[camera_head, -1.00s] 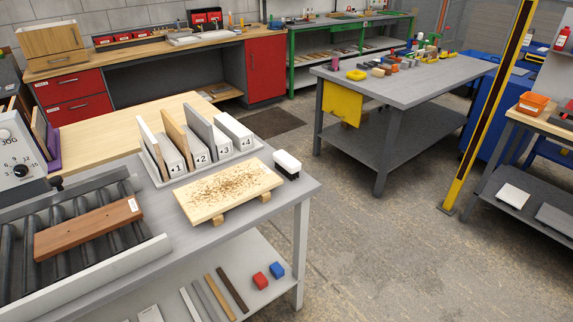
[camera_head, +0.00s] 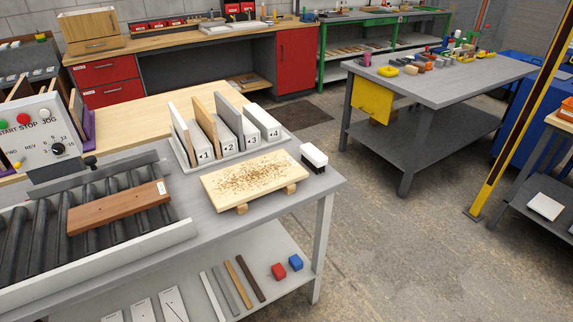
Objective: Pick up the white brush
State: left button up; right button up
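The white brush (camera_head: 314,154) has a white top and a dark lower part. It sits on the grey table (camera_head: 312,192) near its far right corner, beside a light wooden board (camera_head: 238,194) covered in brown shavings. The board rests on small wooden blocks. Neither of my grippers shows in the view.
A rack (camera_head: 268,147) with numbered slots and upright boards stands behind the shavings board. A roller conveyor (camera_head: 112,235) at left carries a reddish-brown board (camera_head: 118,207). A control panel (camera_head: 52,134) stands at its back. Open floor lies to the right of the table.

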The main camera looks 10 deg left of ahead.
aim_at(313, 159)
jog(key=i+l, duration=0.35)
jog(key=i+l+u, duration=0.15)
jog(key=i+l, duration=0.2)
jog(key=l, duration=0.25)
jog(key=i+l, duration=0.35)
jog(key=l, duration=0.15)
jog(key=u, duration=0.05)
